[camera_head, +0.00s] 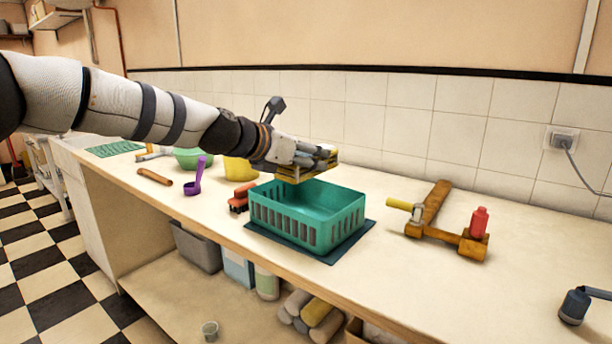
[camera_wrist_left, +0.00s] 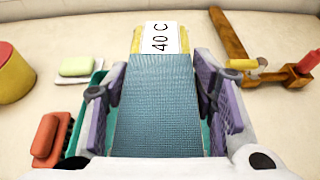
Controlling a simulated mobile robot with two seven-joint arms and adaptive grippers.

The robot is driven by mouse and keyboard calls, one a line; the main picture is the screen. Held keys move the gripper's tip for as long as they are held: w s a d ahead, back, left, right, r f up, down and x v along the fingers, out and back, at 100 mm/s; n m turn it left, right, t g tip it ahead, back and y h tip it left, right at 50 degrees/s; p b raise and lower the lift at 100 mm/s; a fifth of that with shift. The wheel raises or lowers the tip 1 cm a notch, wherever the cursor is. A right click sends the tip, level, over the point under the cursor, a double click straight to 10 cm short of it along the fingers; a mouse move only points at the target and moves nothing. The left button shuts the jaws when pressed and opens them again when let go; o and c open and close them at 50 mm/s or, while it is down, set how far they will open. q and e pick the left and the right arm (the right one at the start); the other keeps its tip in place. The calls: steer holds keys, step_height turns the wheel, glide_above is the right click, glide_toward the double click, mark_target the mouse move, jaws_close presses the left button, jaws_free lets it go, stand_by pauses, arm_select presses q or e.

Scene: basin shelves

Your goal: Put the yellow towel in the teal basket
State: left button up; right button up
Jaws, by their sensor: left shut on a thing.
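My left gripper (camera_head: 318,158) is shut on a folded towel (camera_head: 293,180) with yellow edges, above the teal basket (camera_head: 345,219). In the left wrist view, the gripper (camera_wrist_left: 158,80) has purple-grey fingers on both sides of the towel. The towel (camera_wrist_left: 137,40) shows a yellow end, a white "40 C" label and a blue-grey textured band. The basket (camera_wrist_left: 90,88) shows partly beneath and beside it. The basket stands on a dark mat (camera_head: 355,241) on the counter; what I see of its inside is empty. My right gripper is not in view.
A red-orange brush-like thing (camera_head: 239,197) stands just left of the basket. A yellow container (camera_head: 240,170), a purple ladle (camera_head: 195,180) and a green bowl (camera_head: 187,158) are further left. Counter between is clear.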

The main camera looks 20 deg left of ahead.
arm_select(q)
steer(key=f, duration=0.3)
steer(key=shift+w+a, duration=0.25)
steer(key=shift+a, duration=0.05)
steer(key=shift+f, duration=0.2)
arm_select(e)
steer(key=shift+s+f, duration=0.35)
arm_select(q)
steer(key=shift+f+b, duration=0.35)
steer(key=shift+f, duration=0.3)
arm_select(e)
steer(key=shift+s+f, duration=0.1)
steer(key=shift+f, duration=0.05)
arm_select(q)
steer(key=o, duration=1.2)
